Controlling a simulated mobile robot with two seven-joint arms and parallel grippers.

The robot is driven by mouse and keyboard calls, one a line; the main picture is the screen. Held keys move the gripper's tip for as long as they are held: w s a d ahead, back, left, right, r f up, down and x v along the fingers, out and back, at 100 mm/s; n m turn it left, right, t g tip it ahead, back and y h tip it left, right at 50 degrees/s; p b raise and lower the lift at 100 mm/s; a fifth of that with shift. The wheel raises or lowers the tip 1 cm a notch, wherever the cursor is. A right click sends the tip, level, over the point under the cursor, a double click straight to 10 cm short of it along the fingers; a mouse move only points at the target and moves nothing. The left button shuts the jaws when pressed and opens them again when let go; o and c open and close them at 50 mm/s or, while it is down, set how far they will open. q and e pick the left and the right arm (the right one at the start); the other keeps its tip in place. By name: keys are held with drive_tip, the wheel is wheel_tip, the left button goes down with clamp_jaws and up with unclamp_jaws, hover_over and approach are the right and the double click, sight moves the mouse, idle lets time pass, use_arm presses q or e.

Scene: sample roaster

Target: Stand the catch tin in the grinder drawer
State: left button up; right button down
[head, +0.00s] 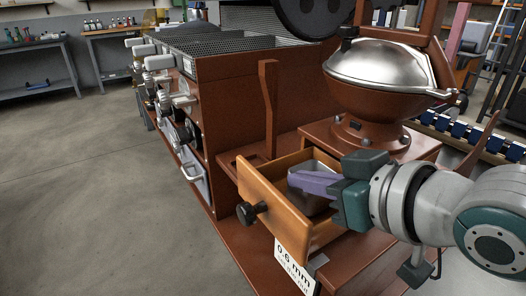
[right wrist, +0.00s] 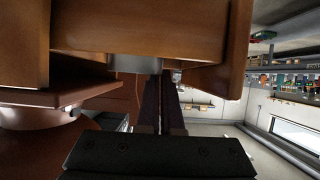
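The grinder drawer (head: 272,208), an orange wooden box with a black knob, is pulled out below the grinder in the head view. The catch tin (head: 310,203), a grey metal container, is inside the drawer's walls, partly hidden by my gripper and the front panel. My right gripper (head: 310,180) reaches in from the right, its purple fingers at the tin's upper edge. In the right wrist view the fingers (right wrist: 163,102) are nearly together, with a thin gap, and their tips meet the grey tin (right wrist: 140,66) beside brown wood. Whether the tin touches the drawer floor is hidden. My left gripper is out of view.
The red-brown grinder (head: 378,75) with its silver bowl lid stands behind the drawer. A wooden post (head: 268,105) rises to the left of it. A white label (head: 292,265) sits below the drawer front. The roaster bench (head: 225,100) is to the left; open floor lies beyond.

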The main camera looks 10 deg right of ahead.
drive_tip(key=shift+f, duration=0.15)
drive_tip(key=c, duration=1.1)
unclamp_jaws()
drive_tip(key=shift+r, duration=0.2)
drive_tip(key=p+v, duration=0.3)
drive_tip(key=v, duration=0.9)
drive_tip(key=s+f+g+h, duration=0.1)
drive_tip(key=s+f+g, duration=0.1)
drive_tip(key=s, duration=0.2)
drive_tip(key=s+d+f+m+g+h, duration=0.1)
drive_tip(key=s+f+g, duration=0.2)
drive_tip(key=s, duration=0.2)
drive_tip(key=s+f+m+g+h, duration=0.1)
drive_tip(key=s+f+g+h, duration=0.1)
drive_tip(key=s+f+g, duration=0.1)
drive_tip(key=shift+s+d, duration=0.15)
drive_tip(key=shift+s, duration=0.6)
